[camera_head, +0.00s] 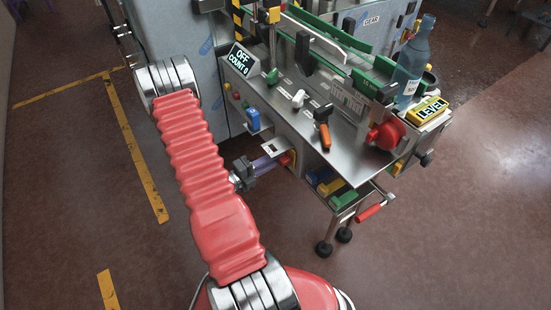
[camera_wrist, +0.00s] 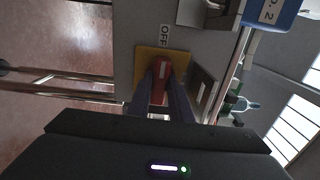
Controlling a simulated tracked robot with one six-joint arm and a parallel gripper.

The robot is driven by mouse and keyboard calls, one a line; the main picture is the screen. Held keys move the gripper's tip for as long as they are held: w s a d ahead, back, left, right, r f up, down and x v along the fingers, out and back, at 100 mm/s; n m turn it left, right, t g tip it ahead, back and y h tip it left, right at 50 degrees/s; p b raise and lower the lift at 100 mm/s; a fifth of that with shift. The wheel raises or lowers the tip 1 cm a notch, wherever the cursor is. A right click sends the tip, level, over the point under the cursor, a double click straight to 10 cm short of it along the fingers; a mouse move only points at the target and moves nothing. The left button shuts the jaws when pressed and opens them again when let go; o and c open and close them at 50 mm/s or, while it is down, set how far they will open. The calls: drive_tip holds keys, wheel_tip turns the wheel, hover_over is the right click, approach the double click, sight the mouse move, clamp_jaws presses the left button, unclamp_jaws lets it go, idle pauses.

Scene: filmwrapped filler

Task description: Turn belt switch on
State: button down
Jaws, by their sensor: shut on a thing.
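The belt switch, a red lever (camera_wrist: 163,72) on a yellow plate (camera_wrist: 146,56), is in the middle of the wrist view. An "OFF" label (camera_wrist: 164,36) is beside the plate. My gripper (camera_wrist: 160,82) has its two dark fingers on either side of the red lever, shut on it. In the head view my gripper (camera_head: 277,160) reaches the left side of the machine, at the red and yellow switch (camera_head: 286,159). A display (camera_head: 241,58) on the machine reads "OFF" and "COUNT 0".
A blue part (camera_head: 253,119) sits just above my gripper. A red-handled crank (camera_head: 369,212) sticks out in front. The floor at left is clear.

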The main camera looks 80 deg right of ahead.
drive_tip(key=shift+a+f+m, duration=0.1)
drive_tip(key=shift+f+m, duration=0.05)
drive_tip(key=shift+m, duration=8.75)
drive_tip(key=c, duration=1.6)
unclamp_jaws()
drive_tip(key=shift+w, duration=0.1)
